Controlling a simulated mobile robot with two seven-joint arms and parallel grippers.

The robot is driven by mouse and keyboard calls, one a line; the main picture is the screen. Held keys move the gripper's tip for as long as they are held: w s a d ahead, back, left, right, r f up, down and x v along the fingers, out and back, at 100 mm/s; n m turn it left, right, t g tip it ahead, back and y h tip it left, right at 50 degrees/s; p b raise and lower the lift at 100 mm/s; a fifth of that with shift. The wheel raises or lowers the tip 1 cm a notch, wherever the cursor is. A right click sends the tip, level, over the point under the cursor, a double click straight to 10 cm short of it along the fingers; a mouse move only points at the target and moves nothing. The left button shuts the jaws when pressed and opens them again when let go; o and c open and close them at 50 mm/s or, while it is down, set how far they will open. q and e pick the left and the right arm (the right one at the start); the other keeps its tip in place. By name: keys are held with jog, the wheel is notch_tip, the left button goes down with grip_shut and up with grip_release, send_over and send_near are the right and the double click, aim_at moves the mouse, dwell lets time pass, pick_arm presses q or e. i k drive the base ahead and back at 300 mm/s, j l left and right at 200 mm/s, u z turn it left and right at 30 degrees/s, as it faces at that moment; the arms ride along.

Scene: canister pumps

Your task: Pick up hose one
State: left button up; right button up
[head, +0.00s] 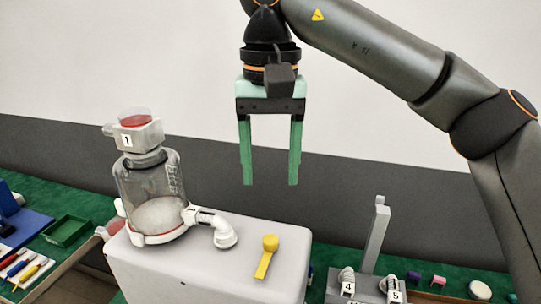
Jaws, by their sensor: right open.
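My right gripper (270,182) hangs above the grey box, its two green fingers pointing down, wide apart and empty. A clear canister (152,188) with a white and red cap marked 1 stands on the left of the box. A white elbow hose piece (222,232) sticks out from the canister's lower right side, its end on or just over the box top. My left gripper is not in view.
A yellow scoop-like piece (270,243) is on the grey box top (160,272), right of the elbow. White fittings marked 4 (346,279) and 5 (392,289) are at the lower right, near a grey upright post (376,235). A green tray (66,230) is at the left.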

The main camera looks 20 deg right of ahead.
aim_at(225, 238)
jog(key=k, duration=1)
